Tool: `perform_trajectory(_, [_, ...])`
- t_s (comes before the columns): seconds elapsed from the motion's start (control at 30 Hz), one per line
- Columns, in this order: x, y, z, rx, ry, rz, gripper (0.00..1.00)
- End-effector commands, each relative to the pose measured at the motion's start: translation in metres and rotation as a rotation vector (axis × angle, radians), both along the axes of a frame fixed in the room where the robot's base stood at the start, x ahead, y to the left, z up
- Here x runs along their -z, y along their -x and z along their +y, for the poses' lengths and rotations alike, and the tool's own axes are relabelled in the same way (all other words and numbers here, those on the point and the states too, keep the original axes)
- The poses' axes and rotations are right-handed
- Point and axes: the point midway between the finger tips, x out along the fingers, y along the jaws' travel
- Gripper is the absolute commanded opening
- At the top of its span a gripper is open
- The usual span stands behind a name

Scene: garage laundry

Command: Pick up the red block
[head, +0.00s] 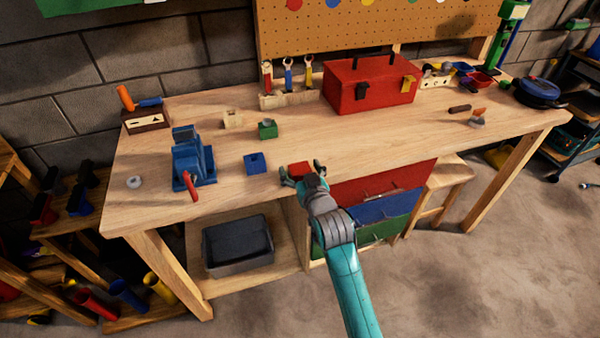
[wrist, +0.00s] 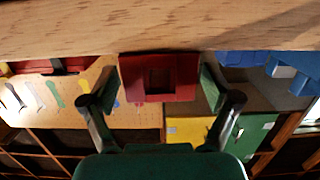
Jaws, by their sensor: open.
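The red block (head: 299,170) sits on the workbench near its front edge, partly hidden by my gripper in the head view. In the wrist view the red block (wrist: 130,80) shows a square recess and lies between my two fingers. My gripper (head: 302,175) is open, with one finger on each side of the block. In the wrist view small gaps seem to show beside the block, and I cannot tell whether either finger touches it.
A blue block (head: 255,163) stands just left of the red block, with a green block (head: 267,129) and a wooden block (head: 231,118) behind. A blue vise (head: 190,163) is farther left. A red toolbox (head: 369,88) stands behind.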

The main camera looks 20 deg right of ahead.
Motion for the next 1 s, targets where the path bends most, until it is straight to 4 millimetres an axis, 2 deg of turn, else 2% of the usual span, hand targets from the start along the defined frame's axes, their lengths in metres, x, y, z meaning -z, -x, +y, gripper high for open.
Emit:
perform_trajectory(0.17, [0.0,0.0,0.0,0.0,0.0,0.0,0.88])
perform_trajectory(0.27, [0.0,0.0,0.0,0.0,0.0,0.0,0.68])
perform_trajectory(0.43, [0.0,0.0,0.0,0.0,0.0,0.0,0.25])
perform_trajectory(0.47, [0.0,0.0,0.0,0.0,0.0,0.0,0.23])
perform_trajectory(0.77, [-0.003,0.0,0.0,0.0,0.0,-0.001,0.23])
perform_trajectory(0.87, [-0.012,0.0,0.0,0.0,0.0,-0.003,0.23])
perform_trajectory(1.0, [-0.037,-0.001,0.0,0.0,0.0,-0.006,0.23])
